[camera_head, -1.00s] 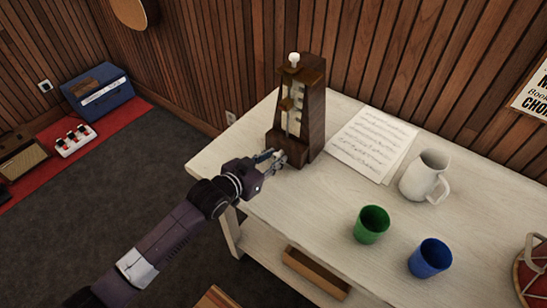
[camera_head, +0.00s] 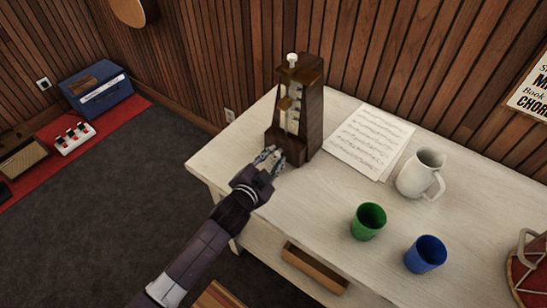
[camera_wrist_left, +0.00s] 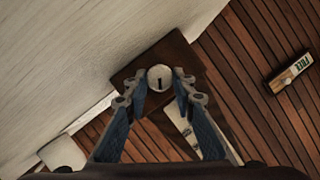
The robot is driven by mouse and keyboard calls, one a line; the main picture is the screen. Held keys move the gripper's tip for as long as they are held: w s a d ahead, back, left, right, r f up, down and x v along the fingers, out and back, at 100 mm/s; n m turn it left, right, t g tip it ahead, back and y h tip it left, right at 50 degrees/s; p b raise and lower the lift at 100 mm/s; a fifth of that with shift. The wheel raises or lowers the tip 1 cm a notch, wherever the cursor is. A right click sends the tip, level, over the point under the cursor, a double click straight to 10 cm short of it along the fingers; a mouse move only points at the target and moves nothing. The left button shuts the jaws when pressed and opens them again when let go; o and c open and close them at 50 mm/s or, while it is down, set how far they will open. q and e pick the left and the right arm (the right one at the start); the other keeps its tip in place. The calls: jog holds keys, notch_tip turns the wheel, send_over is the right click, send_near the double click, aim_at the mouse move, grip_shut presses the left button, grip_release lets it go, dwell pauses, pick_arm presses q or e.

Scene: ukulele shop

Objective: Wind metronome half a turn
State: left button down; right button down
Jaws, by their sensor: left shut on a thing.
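The dark wooden metronome (camera_head: 315,118) stands upright near the table's back left corner, with a pale scale plate, a pendulum and a white knob on top. My left gripper (camera_head: 272,157) is at its lower front. In the left wrist view, the fingers of my left gripper (camera_wrist_left: 160,90) are shut on a round pale winding knob (camera_wrist_left: 160,77) with a short dark mark. The metronome's dark wood (camera_wrist_left: 155,50) lies behind the knob. In the head view my fingers hide the knob. My right gripper is not in view.
The white table (camera_head: 310,205) also holds a music sheet (camera_head: 370,140), a white pitcher (camera_head: 414,177), a green cup (camera_head: 369,221) and a blue cup (camera_head: 425,254). A wooden drawer (camera_head: 315,268) stands partly open in front. A slatted wall is close behind.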

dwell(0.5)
pick_arm(q)
jog(key=c, duration=1.6)
grip_release()
jog(key=shift+s, duration=0.15)
jog(key=v, duration=1.1)
jog(key=shift+s+a+r, duration=0.1)
jog(key=shift+s, duration=0.25)
